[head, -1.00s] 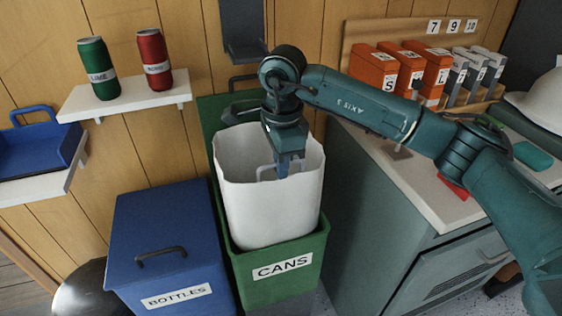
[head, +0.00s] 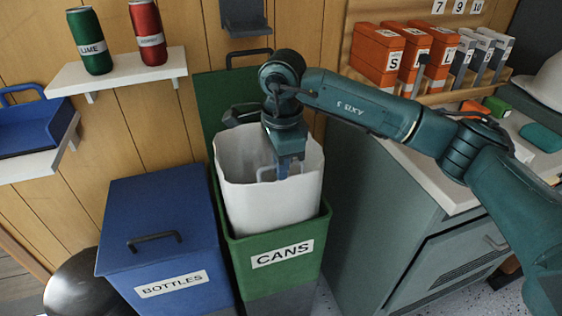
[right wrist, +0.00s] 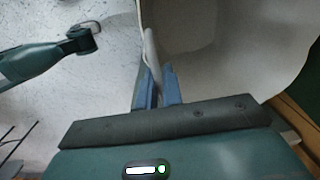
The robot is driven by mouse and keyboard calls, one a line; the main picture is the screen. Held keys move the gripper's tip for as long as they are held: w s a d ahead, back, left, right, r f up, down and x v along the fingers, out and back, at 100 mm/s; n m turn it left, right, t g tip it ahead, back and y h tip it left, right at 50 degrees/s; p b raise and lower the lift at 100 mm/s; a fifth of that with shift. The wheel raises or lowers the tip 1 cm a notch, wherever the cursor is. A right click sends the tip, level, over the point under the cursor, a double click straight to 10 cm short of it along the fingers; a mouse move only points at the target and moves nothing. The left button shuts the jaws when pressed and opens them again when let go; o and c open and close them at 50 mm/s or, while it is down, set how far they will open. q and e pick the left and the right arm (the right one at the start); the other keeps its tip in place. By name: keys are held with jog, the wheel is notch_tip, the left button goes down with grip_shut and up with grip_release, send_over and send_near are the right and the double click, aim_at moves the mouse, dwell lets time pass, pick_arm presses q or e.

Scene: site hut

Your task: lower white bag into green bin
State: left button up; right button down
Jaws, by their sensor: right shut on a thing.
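The white bag (head: 267,205) is upright and partly inside the green bin (head: 310,250) marked CANS. Its upper part stands well above the bin's rim, and its lower part is hidden by the bin's front wall. My right gripper (head: 283,172) is at the bag's open mouth, shut on its pale handle. In the right wrist view, the gripper's blue fingers (right wrist: 158,88) close around the handle (right wrist: 151,50), with the bag's inside (right wrist: 215,60) beside it. My left gripper does not show in the head view.
A closed blue bin (head: 160,225) marked BOTTLES stands left of the green bin. A grey-green cabinet (head: 375,215) stands to the right. The green lid (head: 208,115) is raised behind the bag. A wall shelf (head: 120,72) holds green and red cans.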

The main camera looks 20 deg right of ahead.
aim_at(281, 195)
jog(key=shift+f, duration=0.65)
jog(key=shift+b, duration=0.3)
jog(key=shift+f+b, duration=2.9)
jog(key=shift+f, duration=0.8)
